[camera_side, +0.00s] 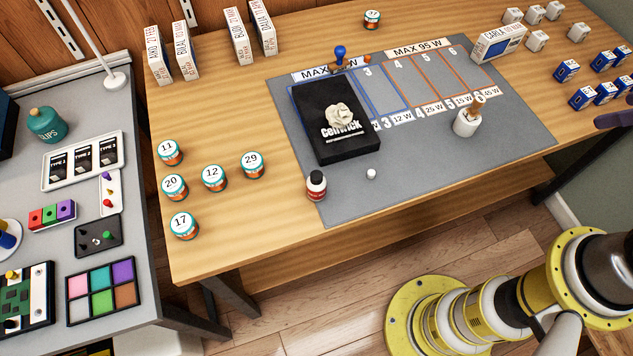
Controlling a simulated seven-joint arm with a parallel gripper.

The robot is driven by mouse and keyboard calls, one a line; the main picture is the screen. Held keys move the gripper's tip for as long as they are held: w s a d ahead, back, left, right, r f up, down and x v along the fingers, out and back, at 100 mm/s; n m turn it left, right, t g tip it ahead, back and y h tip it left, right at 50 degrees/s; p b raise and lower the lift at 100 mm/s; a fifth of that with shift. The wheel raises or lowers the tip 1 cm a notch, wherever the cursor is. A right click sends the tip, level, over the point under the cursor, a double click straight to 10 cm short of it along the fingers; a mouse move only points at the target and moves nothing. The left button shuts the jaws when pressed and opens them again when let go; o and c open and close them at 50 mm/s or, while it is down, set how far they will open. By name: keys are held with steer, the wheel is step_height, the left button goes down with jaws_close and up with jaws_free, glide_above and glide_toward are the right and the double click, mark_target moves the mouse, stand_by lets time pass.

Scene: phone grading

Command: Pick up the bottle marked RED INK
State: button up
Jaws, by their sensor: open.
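A small bottle (316,187) with a dark top, a pale label and red lower part stands upright at the front left edge of the grey mat (440,178). Its label is too small to read, but its red colour fits the ink bottle. It stands apart from the black box (352,147) behind it. My gripper is not clearly in view; my arm leaves the picture at the right. Nothing touches the bottle.
Round numbered tins (212,178) stand left of the bottle. A small white ball (371,174) lies to its right. A white pot with a brush (467,122) stands farther right. A dark purple shape (614,119) shows at the right edge. The mat's front right is clear.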

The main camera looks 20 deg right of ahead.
steer(key=w+a+r+n+y, duration=0.1)
steer(key=w+a+r+n, duration=0.25)
steer(key=w, duration=0.25)
steer(key=w+a+r+n, duration=0.2)
steer(key=w+n, duration=0.2)
steer(key=w, duration=0.2)
steer(key=w+a+f+n+g+y, duration=0.1)
steer(key=w+a+f+n+g, duration=0.15)
steer(key=w+a+n, duration=0.45)
steer(key=n+g, duration=0.4)
glide_toward(315, 186)
steer(key=shift+m+h, duration=0.25)
steer(key=shift+h, duration=0.15)
steer(key=f, duration=0.4)
steer(key=w+f, duration=0.1)
steer(key=f, duration=0.1)
steer(key=shift+f, duration=0.25)
steer(key=shift+s+a+f, duration=0.1)
steer(key=shift+a+f, duration=0.15)
steer(key=shift+f, duration=0.65)
steer(key=shift+s+a+f, duration=0.1)
steer(key=shift+a+f, duration=0.2)
steer(key=shift+f, duration=0.6)
steer(key=shift+a+f, duration=0.25)
steer(key=shift+f, duration=0.65)
jaws_close()
